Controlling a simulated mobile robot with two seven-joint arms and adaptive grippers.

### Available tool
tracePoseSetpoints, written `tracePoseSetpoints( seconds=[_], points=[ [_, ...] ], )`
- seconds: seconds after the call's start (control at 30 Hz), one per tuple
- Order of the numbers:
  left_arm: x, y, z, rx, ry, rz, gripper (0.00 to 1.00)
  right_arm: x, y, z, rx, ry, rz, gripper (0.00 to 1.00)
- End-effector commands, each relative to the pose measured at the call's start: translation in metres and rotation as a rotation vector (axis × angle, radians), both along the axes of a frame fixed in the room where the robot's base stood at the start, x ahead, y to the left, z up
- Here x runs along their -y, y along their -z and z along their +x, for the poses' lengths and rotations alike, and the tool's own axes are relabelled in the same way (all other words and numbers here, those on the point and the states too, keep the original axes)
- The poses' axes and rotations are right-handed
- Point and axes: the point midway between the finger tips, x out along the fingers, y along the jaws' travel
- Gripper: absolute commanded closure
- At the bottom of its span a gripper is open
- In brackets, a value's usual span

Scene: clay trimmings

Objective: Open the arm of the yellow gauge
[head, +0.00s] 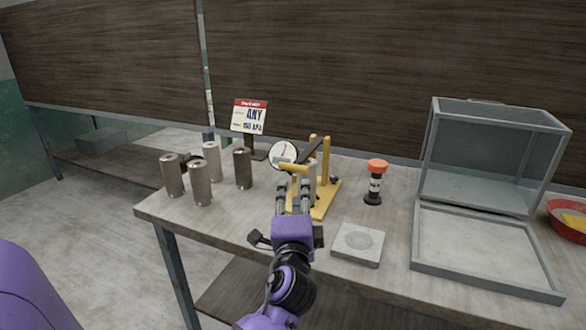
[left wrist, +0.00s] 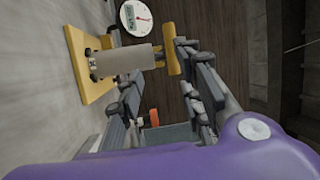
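The yellow gauge (head: 325,203) stands on the table with a flat yellow base, upright yellow posts, a round white dial (head: 283,154) and a dark bar near the top. A short yellow handle (head: 293,168) sticks out toward me below the dial. A grey cylinder stands in the gauge; it shows in the left wrist view (left wrist: 125,61). My left gripper (head: 293,186) is open, with its fingers apart, just in front of the handle. In the left wrist view the yellow bar (left wrist: 172,50) lies near the upper fingertip; contact cannot be told. My right gripper is out of view.
Several metal cylinders (head: 201,184) stand left of the gauge, before a sign card (head: 249,115). An orange-topped black bottle (head: 374,182) and a grey square block (head: 357,244) are at its right. A clear-sided box (head: 488,285) and red bowl (head: 562,223) lie farther right.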

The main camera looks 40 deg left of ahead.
Motion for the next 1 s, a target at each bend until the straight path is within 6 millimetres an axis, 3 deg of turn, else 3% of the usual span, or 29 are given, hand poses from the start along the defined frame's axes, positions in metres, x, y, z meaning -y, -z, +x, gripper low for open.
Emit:
tracePoseSetpoints(
  seconds=[0.2,0.63,1.0],
  points=[
    [-0.010,-0.021,0.008,0.017,-0.043,0.051,0.66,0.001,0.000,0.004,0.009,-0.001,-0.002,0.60],
    [-0.046,-0.033,0.057,0.018,-0.042,0.050,0.66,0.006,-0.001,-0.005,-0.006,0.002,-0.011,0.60],
    [-0.052,-0.034,0.065,0.017,-0.040,0.049,0.66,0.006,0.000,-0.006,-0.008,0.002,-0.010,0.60]
  ],
)
